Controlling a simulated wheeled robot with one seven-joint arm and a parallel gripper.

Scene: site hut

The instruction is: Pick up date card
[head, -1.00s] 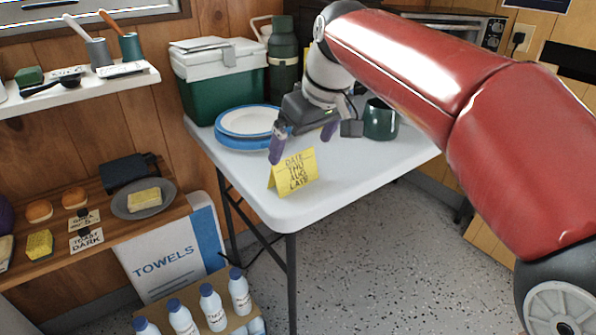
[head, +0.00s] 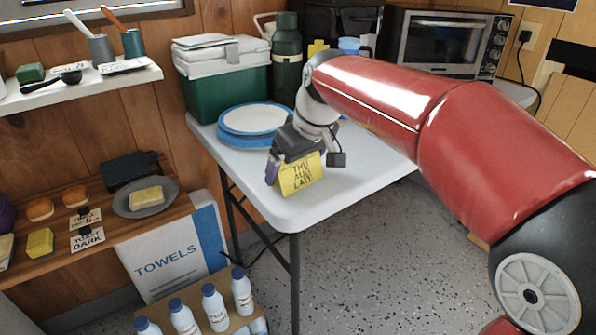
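The yellow date card (head: 301,182), a folded tent card with dark lettering, stands upright near the front corner of the white table (head: 262,202). Its top edge and first line of text are hidden by my gripper (head: 297,168). My gripper points down over the card with its fingers spread. One purple finger shows at the card's left edge; the other is mostly hidden on the right side. Whether the fingers touch the card cannot be told.
Blue-rimmed plates (head: 252,120) are stacked just behind my gripper. A green and white cooler (head: 222,80) and a dark green flask (head: 287,55) stand at the back. A toaster oven (head: 448,45) is behind my arm. The table's front right is clear.

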